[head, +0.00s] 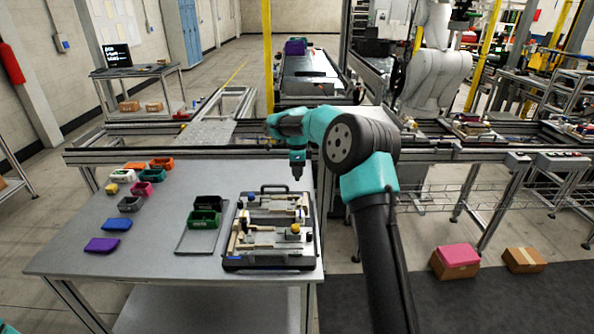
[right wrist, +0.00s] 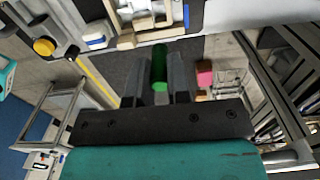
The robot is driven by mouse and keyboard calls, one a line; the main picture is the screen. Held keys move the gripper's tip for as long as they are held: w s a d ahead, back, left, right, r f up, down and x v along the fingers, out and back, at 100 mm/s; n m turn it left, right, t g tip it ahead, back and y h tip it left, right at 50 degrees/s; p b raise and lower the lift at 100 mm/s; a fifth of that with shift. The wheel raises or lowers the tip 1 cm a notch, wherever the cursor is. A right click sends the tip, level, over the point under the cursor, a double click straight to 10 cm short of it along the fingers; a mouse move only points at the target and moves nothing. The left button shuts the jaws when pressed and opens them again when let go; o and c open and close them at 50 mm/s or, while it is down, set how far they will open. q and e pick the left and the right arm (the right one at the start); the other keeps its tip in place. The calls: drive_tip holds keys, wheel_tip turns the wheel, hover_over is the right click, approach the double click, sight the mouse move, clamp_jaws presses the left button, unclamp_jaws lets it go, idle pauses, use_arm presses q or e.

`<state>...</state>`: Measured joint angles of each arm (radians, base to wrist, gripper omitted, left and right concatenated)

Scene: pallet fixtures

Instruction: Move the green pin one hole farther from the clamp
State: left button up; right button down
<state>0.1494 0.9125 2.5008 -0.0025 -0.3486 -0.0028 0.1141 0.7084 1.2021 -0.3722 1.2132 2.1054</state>
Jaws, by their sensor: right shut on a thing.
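My right gripper (head: 297,176) points down over the back right part of the pallet fixture (head: 268,262). In the right wrist view my right gripper (right wrist: 162,82) is shut on the green pin (right wrist: 160,62), which lies between the two fingers. The pin cannot be made out in the head view. The fixture carries beige blocks and bars, a blue knob (head: 251,197) and a yellow knob (head: 295,228). Which part is the clamp, and the pin holes, are too small to tell. Part of the fixture also shows at the top of the right wrist view. My left gripper is not in view.
Several small coloured bins lie farther left, with a purple one (head: 102,245) nearest. The grey table (head: 150,265) is bare at the front. The table's right edge is close to the fixture.

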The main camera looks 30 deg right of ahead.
idle(0.3)
drive_tip(key=shift+f, duration=3.8)
drive_tip(key=shift+f, duration=1)
drive_tip(key=c, duration=1)
unclamp_jaws()
drive_tip(key=shift+r, duration=0.1)
wheel_tip(320, 180, up, 17)
drive_tip(key=shift+r, duration=0.15)
